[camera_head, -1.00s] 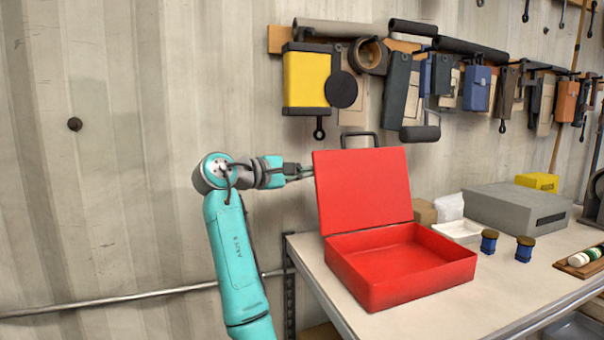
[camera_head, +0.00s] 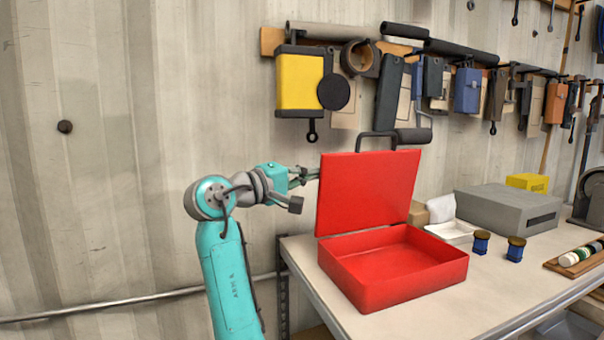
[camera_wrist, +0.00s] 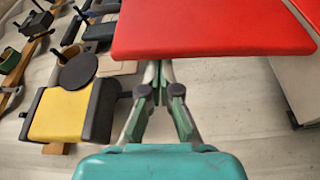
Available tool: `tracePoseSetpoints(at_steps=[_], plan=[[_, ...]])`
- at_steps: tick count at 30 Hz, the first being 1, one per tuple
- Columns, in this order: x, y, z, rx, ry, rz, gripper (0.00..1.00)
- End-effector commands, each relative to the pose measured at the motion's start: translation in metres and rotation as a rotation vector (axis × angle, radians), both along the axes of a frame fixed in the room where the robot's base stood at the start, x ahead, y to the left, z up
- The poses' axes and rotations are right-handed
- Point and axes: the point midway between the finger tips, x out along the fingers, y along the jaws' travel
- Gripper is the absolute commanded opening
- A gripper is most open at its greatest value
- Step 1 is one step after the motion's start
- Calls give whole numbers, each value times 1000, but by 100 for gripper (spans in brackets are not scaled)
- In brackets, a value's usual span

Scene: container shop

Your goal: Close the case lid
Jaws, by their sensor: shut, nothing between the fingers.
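The red case (camera_head: 395,272) stands on the workbench, with its lid (camera_head: 368,190) raised and leaning slightly back. The case is empty inside, as far as the head view shows. A dark handle (camera_head: 376,140) shows above the lid's top edge. My gripper (camera_head: 314,174) is at the lid's left edge, near its upper part, with its tips close to or behind that edge. In the wrist view, my gripper (camera_wrist: 158,88) has its fingers together and empty, and the lid (camera_wrist: 210,28) fills the top just beyond the tips. I cannot tell whether they touch it.
The workbench (camera_head: 455,305) also holds a grey box (camera_head: 505,212), a white tray (camera_head: 450,233), two small blue jars (camera_head: 481,242) and a wooden tray (camera_head: 575,258). Tools and a yellow holder (camera_head: 300,82) hang on the wall behind. The bench front is clear.

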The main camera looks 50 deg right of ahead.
Motion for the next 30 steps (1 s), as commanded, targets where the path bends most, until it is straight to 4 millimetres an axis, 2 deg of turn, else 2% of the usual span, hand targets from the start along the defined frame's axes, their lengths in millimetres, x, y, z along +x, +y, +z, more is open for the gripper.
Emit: tracePoseSetpoints(at_steps=[14, 30], plan=[[-59, 36, -20, -237, -385, 1, 0], [-109, 67, -75, -503, -817, 1, 0]])
